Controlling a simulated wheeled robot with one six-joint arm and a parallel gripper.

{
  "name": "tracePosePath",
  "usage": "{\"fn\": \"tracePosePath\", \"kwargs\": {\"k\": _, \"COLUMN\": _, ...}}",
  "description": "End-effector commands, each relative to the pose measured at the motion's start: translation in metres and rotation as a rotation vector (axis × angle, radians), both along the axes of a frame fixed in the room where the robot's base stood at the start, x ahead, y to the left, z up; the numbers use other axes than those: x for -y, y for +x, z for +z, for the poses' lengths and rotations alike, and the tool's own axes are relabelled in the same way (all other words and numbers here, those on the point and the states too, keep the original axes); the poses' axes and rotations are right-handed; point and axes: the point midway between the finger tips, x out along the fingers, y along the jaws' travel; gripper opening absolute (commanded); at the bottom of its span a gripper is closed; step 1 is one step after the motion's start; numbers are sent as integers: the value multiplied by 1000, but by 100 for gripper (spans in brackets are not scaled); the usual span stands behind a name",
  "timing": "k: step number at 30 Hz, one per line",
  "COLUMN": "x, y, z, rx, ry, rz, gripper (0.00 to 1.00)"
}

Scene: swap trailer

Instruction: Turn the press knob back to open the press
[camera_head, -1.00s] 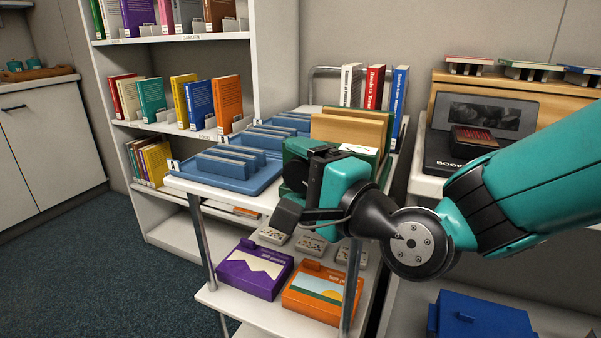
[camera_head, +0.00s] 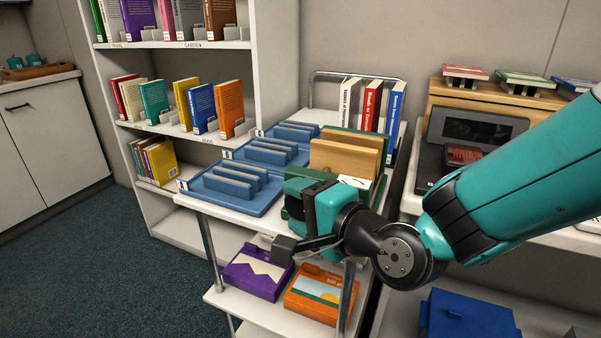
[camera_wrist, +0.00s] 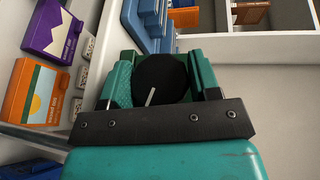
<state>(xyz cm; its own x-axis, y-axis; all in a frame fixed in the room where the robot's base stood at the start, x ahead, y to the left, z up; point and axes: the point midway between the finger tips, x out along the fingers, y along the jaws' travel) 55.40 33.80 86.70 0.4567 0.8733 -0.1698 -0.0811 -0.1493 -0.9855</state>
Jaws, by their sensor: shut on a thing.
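The press stands on the front right of the cart's top, with tan wooden boards (camera_head: 345,157) and a green body, which my gripper partly covers. In the wrist view its round black knob (camera_wrist: 165,75) carries a short white mark, tilted a little to the right from vertical. My gripper (camera_wrist: 160,88) has one finger on each side of the knob and is shut on it.
Blue slotted trays (camera_head: 235,185) line the cart top's left side. Upright books (camera_head: 372,105) stand behind the press. Purple (camera_head: 258,275) and orange (camera_head: 318,293) boxes lie on the cart's lower shelf. A bookshelf (camera_head: 270,60) stands behind on the left. Open carpet (camera_head: 120,265) lies at left.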

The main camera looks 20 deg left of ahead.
Motion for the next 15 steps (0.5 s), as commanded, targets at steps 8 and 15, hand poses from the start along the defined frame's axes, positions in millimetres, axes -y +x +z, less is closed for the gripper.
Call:
{"fn": "tracePosePath", "kwargs": {"k": 8, "x": 1, "y": -2, "z": 10, "rx": -24, "ry": -230, "rz": 2, "gripper": 33}}
{"fn": "tracePosePath", "kwargs": {"k": 15, "x": 1, "y": -2, "z": 9, "rx": -39, "ry": -440, "rz": 3, "gripper": 33}}
